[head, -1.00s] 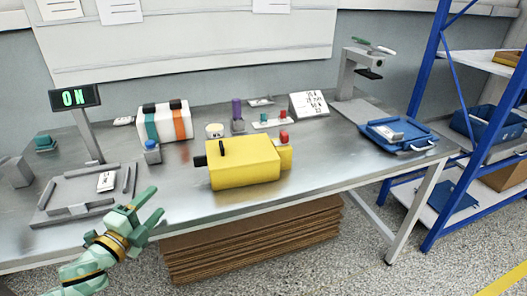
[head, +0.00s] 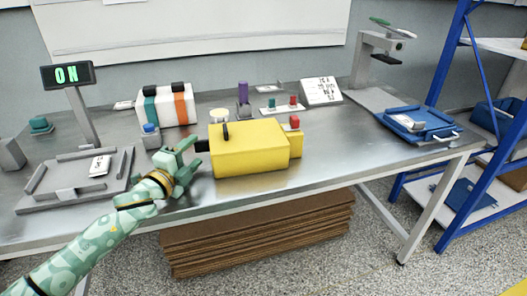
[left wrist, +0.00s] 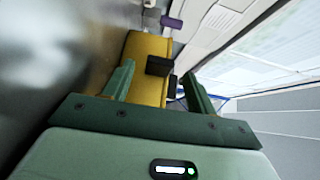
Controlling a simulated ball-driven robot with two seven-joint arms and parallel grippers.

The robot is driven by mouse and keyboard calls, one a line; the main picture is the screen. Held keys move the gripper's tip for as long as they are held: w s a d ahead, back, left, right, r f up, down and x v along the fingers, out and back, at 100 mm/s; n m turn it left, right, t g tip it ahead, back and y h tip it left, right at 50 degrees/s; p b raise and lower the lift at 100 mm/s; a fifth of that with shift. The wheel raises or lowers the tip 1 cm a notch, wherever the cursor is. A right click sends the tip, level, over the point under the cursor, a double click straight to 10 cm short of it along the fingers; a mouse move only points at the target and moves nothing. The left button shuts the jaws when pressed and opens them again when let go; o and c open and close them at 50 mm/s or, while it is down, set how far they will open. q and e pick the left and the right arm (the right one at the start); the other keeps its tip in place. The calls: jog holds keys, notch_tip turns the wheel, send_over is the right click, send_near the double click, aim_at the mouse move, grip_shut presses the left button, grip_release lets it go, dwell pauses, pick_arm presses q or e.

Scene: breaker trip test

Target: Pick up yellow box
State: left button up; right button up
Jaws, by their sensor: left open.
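The yellow box (head: 250,149) sits on the metal workbench, with a black knob and a black handle at its left end and a small yellow block with a red top at its right end. My left gripper (head: 192,156) is open at the box's left end, by the black knob. In the left wrist view, the open fingers (left wrist: 158,85) stand on either side of the box's near end (left wrist: 148,65) and its black part (left wrist: 159,66). I cannot tell whether they touch it. My right gripper is not in view.
A striped white box (head: 166,105) and a small blue-topped block (head: 151,135) stand behind my left gripper. A grey fixture tray (head: 125,158) with a white card lies at left, below the ON display (head: 67,75). A blue tray (head: 440,128) lies at right. Bare bench (head: 345,140) lies right of the box.

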pick_arm(q)
jog(key=shift+w+d+f+b, duration=0.15)
jog(key=shift+w+d+f, duration=0.1)
jog(key=shift+w, duration=0.25)
jog(key=shift+w+d+f+b, duration=0.1)
jog(key=shift+w+d+b, duration=0.1)
jog(key=shift+w, duration=0.3)
jog(key=shift+r, duration=0.2)
jog(key=c, duration=1.2)
jog(key=shift+r, duration=0.1)
grip_shut()
